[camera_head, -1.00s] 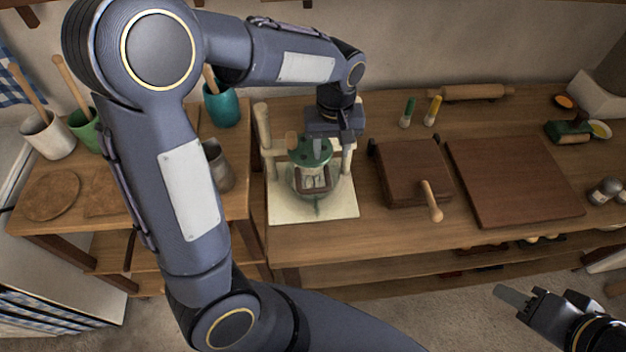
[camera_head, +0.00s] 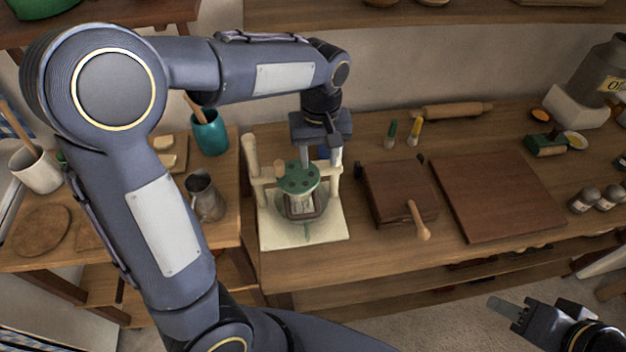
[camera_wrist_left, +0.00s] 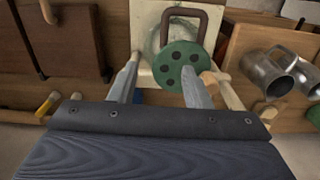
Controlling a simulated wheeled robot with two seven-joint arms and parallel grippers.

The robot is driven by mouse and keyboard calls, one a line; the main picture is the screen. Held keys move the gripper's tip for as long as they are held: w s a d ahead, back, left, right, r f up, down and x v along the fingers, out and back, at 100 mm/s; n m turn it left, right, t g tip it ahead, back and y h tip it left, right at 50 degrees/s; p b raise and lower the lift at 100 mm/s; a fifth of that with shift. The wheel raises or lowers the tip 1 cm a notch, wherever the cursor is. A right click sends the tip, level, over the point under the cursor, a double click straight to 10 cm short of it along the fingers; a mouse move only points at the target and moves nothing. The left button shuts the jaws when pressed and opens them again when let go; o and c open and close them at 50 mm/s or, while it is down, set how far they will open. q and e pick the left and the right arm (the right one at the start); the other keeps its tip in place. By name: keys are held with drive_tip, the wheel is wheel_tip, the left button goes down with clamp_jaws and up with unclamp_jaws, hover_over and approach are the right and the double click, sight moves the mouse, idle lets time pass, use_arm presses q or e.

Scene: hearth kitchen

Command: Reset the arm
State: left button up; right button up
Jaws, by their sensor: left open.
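My left gripper (camera_head: 320,153) is open and empty, pointing down above and just behind a cream-coloured stand (camera_head: 332,229). The stand holds a round green lid with dark holes (camera_head: 299,178) and a brown square handle or frame (camera_head: 303,206). In the left wrist view, the two fingers (camera_wrist_left: 160,66) stand apart, and the green lid (camera_wrist_left: 182,57) shows beyond and partly behind the right finger. My right gripper (camera_head: 508,308) is at the lower right, in front of the counter and away from everything. Its fingers overlap in this view, so their gap cannot be told.
A brown box (camera_head: 392,195) with a wooden handle and a dark board (camera_head: 495,197) lie right of the stand. A metal jug (camera_head: 205,198) and a teal pot (camera_head: 208,133) stand left. A rolling pin (camera_head: 452,111) lies at the back. A shelf (camera_head: 420,14) hangs above.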

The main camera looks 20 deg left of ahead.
use_arm(q)
drive_tip(key=s+a+f+m+t+h+b, duration=0.1)
drive_tip(key=s+m+t+h+b, duration=0.1)
drive_tip(key=s, duration=0.7)
drive_tip(key=s+a+f+m+t+h+b, duration=0.1)
drive_tip(key=s+a+m+t+b, duration=0.1)
drive_tip(key=s, duration=0.8)
drive_tip(key=shift+s+f+t+h, duration=0.2)
drive_tip(key=shift+t+h, duration=0.2)
drive_tip(key=shift+t, duration=0.5)
drive_tip(key=shift+r, duration=0.1)
